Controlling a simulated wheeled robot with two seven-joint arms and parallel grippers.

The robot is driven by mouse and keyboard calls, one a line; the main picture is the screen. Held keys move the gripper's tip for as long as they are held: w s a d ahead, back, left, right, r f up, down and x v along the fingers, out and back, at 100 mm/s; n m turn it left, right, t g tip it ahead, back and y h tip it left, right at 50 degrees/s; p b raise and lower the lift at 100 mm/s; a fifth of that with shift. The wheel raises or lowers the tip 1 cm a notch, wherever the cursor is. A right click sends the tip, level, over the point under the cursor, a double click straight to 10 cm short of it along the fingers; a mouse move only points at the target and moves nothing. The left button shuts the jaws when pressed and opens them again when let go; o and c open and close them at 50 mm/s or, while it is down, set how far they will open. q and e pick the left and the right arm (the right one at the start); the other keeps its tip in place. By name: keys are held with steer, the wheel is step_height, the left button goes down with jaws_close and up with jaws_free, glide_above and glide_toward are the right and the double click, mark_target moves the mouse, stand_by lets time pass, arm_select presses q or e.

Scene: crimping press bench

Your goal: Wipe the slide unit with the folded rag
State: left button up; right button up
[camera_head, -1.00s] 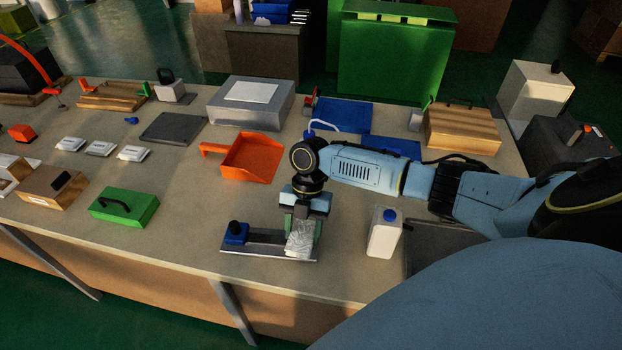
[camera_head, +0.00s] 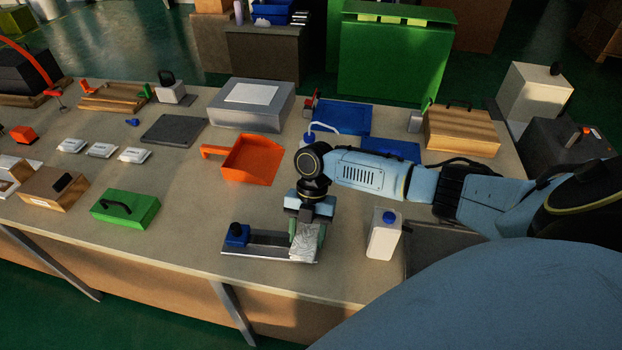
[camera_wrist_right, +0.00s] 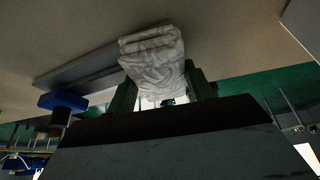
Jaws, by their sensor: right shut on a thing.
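The slide unit (camera_head: 269,238) is a low grey metal rail near the front edge of the bench, with a blue block and black knob (camera_head: 236,234) at its left end. My right gripper (camera_head: 305,234) points down over the rail's right end, shut on the folded rag (camera_head: 306,243), which is whitish and creased. In the right wrist view the rag (camera_wrist_right: 154,62) sits between the green fingers, against or just over the rail (camera_wrist_right: 85,70); I cannot tell if it touches. The blue block (camera_wrist_right: 63,101) shows at the left there. My left gripper is not in view.
A white bottle with a blue cap (camera_head: 384,235) stands close to the right of the slide unit. An orange dustpan-like tray (camera_head: 252,160) lies behind it, and a green box (camera_head: 125,207) to the left. The bench is clear between the green box and the slide unit.

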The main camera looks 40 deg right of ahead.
steer(key=shift+w+a+f+b, duration=0.1)
steer(key=shift+w+a+b, duration=0.65)
steer(key=shift+w+a, duration=0.4)
steer(key=shift+s+d+p, duration=1)
steer(key=shift+s+d, duration=0.25)
steer(key=o, duration=0.6)
steer(key=shift+w+a, duration=0.1)
steer(key=shift+r+p, duration=0.35)
steer(key=shift+r, duration=0.1)
steer(key=shift+c, duration=0.4)
